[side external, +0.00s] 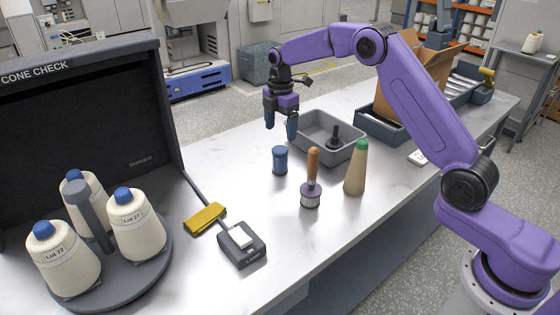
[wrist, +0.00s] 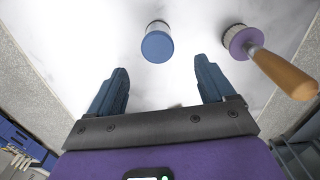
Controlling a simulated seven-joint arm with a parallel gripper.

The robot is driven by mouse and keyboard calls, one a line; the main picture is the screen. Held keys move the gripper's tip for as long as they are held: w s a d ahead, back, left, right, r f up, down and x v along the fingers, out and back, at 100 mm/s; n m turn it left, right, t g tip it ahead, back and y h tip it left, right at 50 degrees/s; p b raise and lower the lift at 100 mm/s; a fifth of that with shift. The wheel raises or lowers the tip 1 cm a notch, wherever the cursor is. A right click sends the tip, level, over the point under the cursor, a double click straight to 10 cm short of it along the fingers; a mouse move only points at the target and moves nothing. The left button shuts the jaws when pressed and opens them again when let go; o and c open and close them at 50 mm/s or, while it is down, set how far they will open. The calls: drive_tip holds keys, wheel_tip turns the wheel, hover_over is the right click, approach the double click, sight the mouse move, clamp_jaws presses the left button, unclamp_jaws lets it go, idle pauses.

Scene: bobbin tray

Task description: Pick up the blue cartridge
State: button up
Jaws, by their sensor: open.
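The blue cartridge (side external: 279,160) is a small upright cylinder standing on the white table, in front of the grey tray. My gripper (side external: 281,132) is open and empty, with blue fingers pointing down. It hangs above the table near the cartridge and is not touching it. In the wrist view the two fingers (wrist: 162,82) are spread wide with bare table between them.
A wooden-handled brush (side external: 312,180) stands right of the cartridge; it also shows in the wrist view (wrist: 268,62). A tan cone (side external: 356,168) stands beyond it. The grey tray (side external: 318,120) lies behind.

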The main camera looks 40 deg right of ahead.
sight(280, 149)
wheel_tip(280, 149, down, 11)
drive_tip(key=shift+w+f, duration=0.15)
drive_tip(key=c, duration=1.2)
